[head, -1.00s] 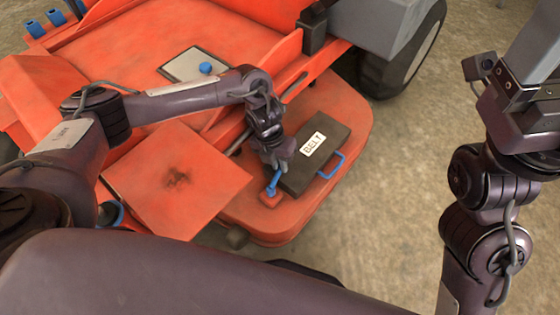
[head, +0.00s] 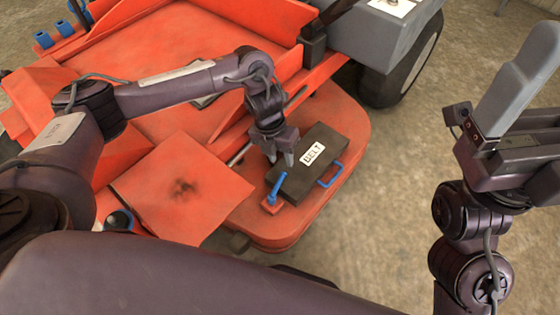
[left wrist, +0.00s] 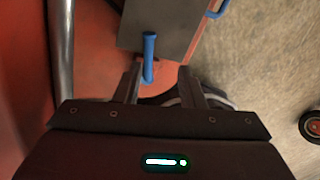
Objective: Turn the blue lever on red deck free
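The blue lever (head: 278,186) stands on a small red base near the front edge of the red deck (head: 275,228), beside a dark box labelled BELT. It leans up and to the right in the head view. My left gripper (head: 280,158) is just beyond and above the lever, apart from it, with its fingers spread and empty. In the left wrist view the lever (left wrist: 149,57) shows ahead of the open fingers (left wrist: 160,85). My right gripper (head: 515,125) is at the right edge, away from the deck; its finger opening is unclear.
The dark BELT box (head: 313,163) with a blue handle (head: 331,175) lies right beside the lever. A raised red panel (head: 180,188) is to the left. A metal bar runs close to the left gripper (left wrist: 61,50). Concrete floor (head: 400,200) to the right is clear.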

